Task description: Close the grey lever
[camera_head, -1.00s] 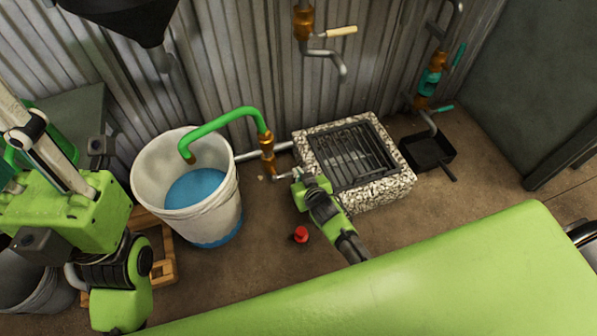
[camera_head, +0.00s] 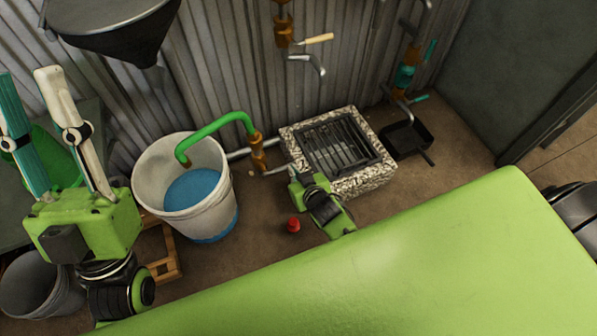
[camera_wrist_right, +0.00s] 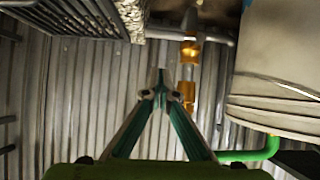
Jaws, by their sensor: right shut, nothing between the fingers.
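The grey lever (camera_head: 274,171) is a thin metallic piece at the foot of the copper valve (camera_head: 257,152), beside the white bucket (camera_head: 222,205). It points right, towards the stone-framed grate. My right gripper (camera_head: 293,171) is shut and empty, with its tips close to the lever's right end; I cannot tell whether they touch. In the right wrist view its tips (camera_wrist_right: 161,76) meet just left of the pipe with copper fittings (camera_wrist_right: 187,95); the lever is not clear there. My left gripper (camera_head: 30,100) is at the far left with its fingers spread, away from the lever.
The stone-framed grate (camera_head: 370,183) stands right of the gripper. A green spout (camera_head: 215,125) bends over the bucket of blue water. A red object (camera_head: 293,224) lies on the floor. A cream-handled valve (camera_head: 318,39) is on the corrugated wall. A black pan (camera_head: 408,140) lies at right.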

